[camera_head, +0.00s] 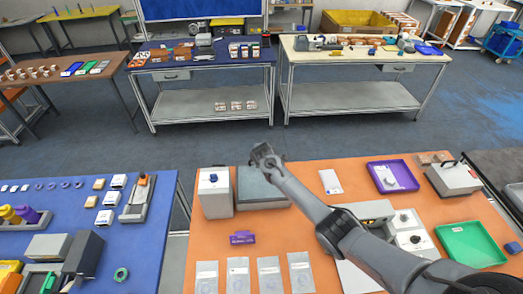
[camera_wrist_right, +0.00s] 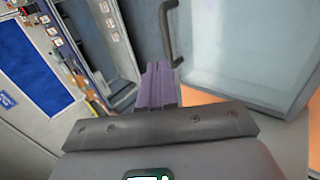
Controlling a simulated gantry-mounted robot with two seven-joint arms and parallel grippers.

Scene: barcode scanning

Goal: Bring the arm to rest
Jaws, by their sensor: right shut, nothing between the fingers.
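My right arm reaches in from the lower right of the head view across the orange table (camera_head: 300,225). Its gripper (camera_head: 262,152) is above the table's far edge, by the grey box (camera_head: 262,190), apart from the table things in that view. In the right wrist view the gripper's purplish fingers (camera_wrist_right: 159,72) are together with nothing held between them. My left arm and gripper are not in view.
A white box (camera_head: 214,192), a purple scanner-like item (camera_head: 242,238), a purple tray (camera_head: 375,177) and a green tray (camera_head: 470,244) are on the orange table. Several grey packets lie along its front. A blue table (camera_head: 125,245) stands left. Floor (camera_head: 220,140) lies beyond.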

